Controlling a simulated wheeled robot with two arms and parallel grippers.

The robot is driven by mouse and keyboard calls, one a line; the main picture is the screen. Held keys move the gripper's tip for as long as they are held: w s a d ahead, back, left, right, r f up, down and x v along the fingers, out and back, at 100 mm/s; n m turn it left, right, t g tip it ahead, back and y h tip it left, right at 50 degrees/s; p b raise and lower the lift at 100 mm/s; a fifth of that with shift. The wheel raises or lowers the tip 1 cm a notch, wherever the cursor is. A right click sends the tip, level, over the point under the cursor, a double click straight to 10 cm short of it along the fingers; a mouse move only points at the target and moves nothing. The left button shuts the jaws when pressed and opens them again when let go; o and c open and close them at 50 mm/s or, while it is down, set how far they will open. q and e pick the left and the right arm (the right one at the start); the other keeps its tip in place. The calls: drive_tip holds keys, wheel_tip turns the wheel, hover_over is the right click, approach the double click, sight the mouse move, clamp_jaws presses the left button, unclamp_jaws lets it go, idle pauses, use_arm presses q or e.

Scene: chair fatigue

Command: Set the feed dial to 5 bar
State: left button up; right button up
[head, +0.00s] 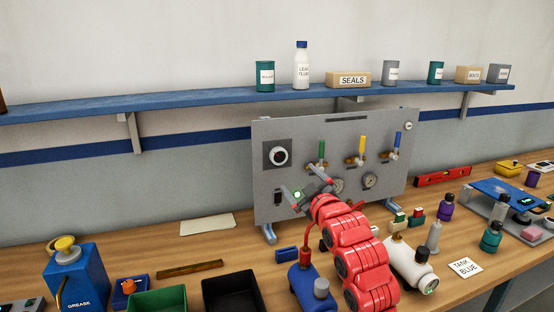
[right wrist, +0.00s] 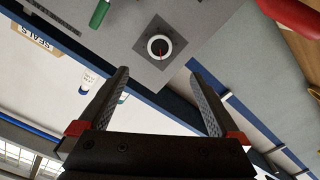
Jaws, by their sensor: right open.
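The dial (head: 278,156) is a round dark knob with a white ring on a dark square plate, at the upper left of the grey panel (head: 262,200). In the right wrist view the dial (right wrist: 160,47) shows a red pointer mark; its scale figures are too small to read. My right gripper (head: 295,177) is open and empty, in front of the panel, below and right of the dial in the head view. In the right wrist view the dial lies just beyond the gap between its fingertips (right wrist: 157,70), apart from them. My left gripper is not in view.
Green, yellow and blue valve handles (head: 362,145) and gauges (head: 370,180) are on the panel right of the dial. A blue shelf (head: 200,101) with jars and boxes runs above. The bench holds a blue grease can (head: 78,278), bins (head: 158,301) and small bottles.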

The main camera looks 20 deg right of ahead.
sight(280, 158)
drive_tip(key=w+p, duration=0.3)
drive_tip(key=w, duration=1.1)
drive_tip(key=shift+a, duration=0.2)
drive_tip(key=shift+w+f, duration=0.1)
drive_tip(key=shift+w, duration=0.2)
drive_tip(key=c, duration=1.4)
